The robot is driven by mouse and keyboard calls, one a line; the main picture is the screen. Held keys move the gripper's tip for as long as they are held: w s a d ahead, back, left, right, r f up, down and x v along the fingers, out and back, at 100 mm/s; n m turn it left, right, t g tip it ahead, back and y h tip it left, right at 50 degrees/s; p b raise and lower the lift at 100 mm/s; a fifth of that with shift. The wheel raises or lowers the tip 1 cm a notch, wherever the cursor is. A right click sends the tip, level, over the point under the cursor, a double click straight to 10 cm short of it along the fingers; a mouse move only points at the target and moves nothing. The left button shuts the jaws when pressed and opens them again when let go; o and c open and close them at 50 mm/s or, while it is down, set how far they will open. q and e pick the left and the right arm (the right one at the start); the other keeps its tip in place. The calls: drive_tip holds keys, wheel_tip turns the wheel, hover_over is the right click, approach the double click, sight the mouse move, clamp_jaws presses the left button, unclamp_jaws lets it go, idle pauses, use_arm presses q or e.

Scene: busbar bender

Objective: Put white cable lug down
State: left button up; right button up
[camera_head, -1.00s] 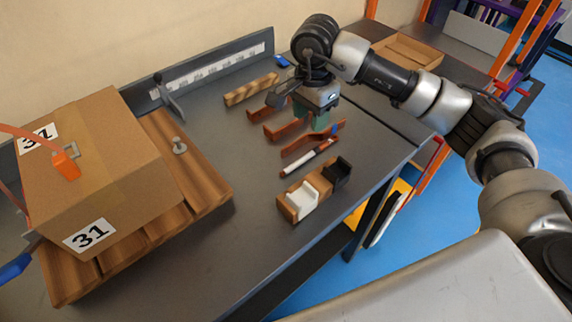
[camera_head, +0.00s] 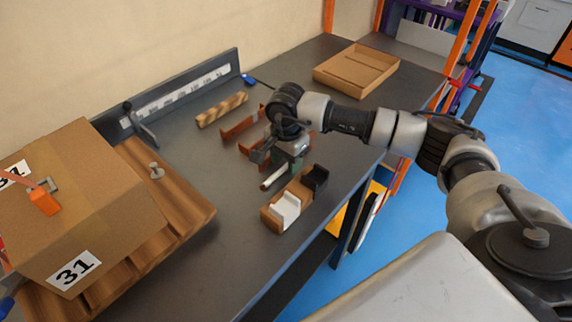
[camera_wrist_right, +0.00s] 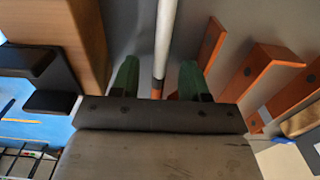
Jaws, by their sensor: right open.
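The white piece looks like the white cable lug, though I cannot be sure. My right gripper (camera_head: 290,168) is low over the table, just behind this block, with no lug in it. In the right wrist view its green fingertips (camera_wrist_right: 158,75) are apart, with a slim white rod (camera_wrist_right: 165,35) in line between them. The rod also shows in the head view (camera_head: 272,180), partly hidden by the gripper. My left gripper is not in view.
Copper-coloured bent bars (camera_head: 240,127) lie behind the gripper, partly hidden by it. A wooden bar (camera_head: 222,109) lies near the ruler (camera_head: 190,88). A cardboard box (camera_head: 95,205) on a wooden pallet (camera_head: 185,215) fills the left. An open tray (camera_head: 357,68) stands at the back right.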

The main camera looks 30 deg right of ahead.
drive_tip(key=shift+f, duration=0.4)
drive_tip(key=shift+c, duration=0.3)
clamp_jaws()
drive_tip(key=shift+r, duration=0.1)
